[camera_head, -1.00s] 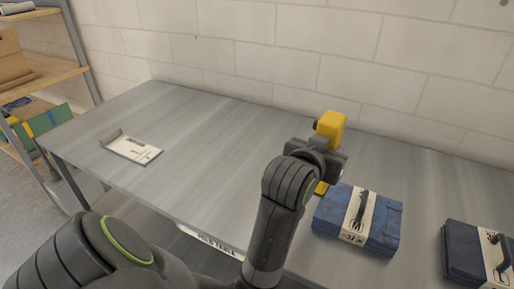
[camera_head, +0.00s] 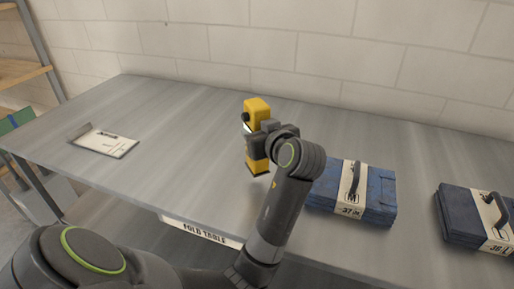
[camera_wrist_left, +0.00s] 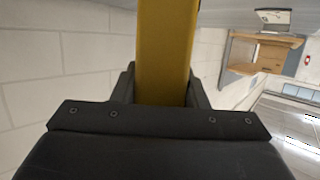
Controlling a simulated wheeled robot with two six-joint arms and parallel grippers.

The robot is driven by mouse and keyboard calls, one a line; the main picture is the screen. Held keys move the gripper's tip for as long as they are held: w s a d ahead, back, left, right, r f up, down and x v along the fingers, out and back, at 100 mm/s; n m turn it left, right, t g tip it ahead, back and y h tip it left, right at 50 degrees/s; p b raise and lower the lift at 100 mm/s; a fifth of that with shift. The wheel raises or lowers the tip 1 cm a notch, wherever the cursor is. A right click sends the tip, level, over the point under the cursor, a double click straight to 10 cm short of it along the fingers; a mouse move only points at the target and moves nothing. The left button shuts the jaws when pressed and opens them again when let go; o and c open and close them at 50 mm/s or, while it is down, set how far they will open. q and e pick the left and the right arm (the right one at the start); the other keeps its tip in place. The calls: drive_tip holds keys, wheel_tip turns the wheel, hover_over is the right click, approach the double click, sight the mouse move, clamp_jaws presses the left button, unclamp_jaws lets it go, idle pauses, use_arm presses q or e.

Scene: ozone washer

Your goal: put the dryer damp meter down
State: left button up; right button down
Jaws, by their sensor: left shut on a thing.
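The yellow dryer damp meter (camera_head: 257,106) is in my left gripper (camera_head: 259,138), above the grey fold table (camera_head: 190,130). The meter stands roughly upright, with a dark knob or probe on its left side and a dark lower end. I cannot tell exactly how far its lower end is from the table top. In the left wrist view the yellow meter body (camera_wrist_left: 166,50) runs between the dark fingers (camera_wrist_left: 160,95), which are shut on it. My right gripper does not show.
A clipboard with a white sheet (camera_head: 104,141) lies at the table's left. Folded blue jeans with a paper band (camera_head: 376,194) lie right of my gripper, and a darker folded pair (camera_head: 462,214) is farther right. The table's middle left is clear. A brick wall (camera_head: 300,50) stands behind.

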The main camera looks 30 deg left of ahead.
use_arm(q)
drive_tip(key=shift+f, duration=0.75)
wheel_tip(320, 180, down, 3)
drive_tip(key=shift+f, duration=0.1)
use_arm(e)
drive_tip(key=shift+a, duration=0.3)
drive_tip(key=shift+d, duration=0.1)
use_arm(q)
drive_tip(key=shift+f, duration=0.15)
drive_tip(key=o, duration=1.2)
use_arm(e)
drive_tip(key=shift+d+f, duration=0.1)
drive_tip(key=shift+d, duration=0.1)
use_arm(q)
drive_tip(key=shift+r, duration=0.2)
